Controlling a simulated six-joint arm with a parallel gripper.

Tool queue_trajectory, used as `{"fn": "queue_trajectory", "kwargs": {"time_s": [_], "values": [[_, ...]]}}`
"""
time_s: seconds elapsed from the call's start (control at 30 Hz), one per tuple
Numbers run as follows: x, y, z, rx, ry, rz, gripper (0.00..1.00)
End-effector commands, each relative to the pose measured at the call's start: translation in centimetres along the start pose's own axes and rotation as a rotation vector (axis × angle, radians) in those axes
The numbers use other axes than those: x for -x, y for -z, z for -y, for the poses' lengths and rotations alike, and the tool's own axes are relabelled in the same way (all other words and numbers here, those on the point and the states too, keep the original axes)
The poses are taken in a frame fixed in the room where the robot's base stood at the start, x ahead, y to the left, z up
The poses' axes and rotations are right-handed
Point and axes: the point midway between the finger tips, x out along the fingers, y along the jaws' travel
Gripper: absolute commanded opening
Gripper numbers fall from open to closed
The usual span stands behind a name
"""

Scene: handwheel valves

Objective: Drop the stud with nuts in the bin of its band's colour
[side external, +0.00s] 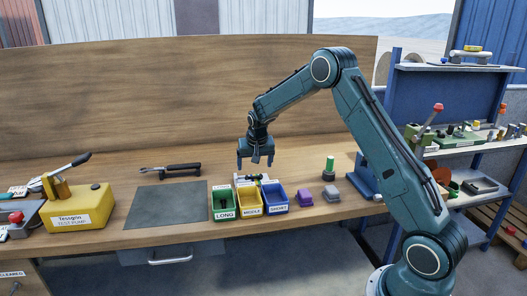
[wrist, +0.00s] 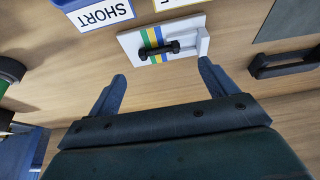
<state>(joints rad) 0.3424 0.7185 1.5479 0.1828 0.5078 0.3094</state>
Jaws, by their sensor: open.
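The stud with nuts (wrist: 160,49) is dark and lies across a white gauge plate (wrist: 130,42) with green, yellow and blue bands and a raised wall at its right end. In the side view the stud (side external: 253,177) is small behind the bins. My gripper (wrist: 162,84) is open and empty, its fingertips just short of the plate in the wrist view. In the side view my gripper (side external: 256,163) hangs above the plate. The bins are green LONG (side external: 224,213), yellow MIDDLE (side external: 250,210) and blue SHORT (side external: 278,209).
A grey mat (side external: 165,203), a dark tool (side external: 172,169) and a yellow test pump (side external: 80,207) lie left. Bench behind the plate is clear.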

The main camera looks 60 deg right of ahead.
Motion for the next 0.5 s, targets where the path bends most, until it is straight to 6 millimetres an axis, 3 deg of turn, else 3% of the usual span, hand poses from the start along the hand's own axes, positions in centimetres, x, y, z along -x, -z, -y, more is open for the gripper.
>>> {"fn": "queue_trajectory", "kwargs": {"time_s": [0.27, 0.5], "values": [[-0.4, 0.0, 0.0, 0.0, 0.0, 0.0, 0.85], [-2.4, -0.2, 0.0, 0.0, -0.001, 0.002, 0.85]]}}
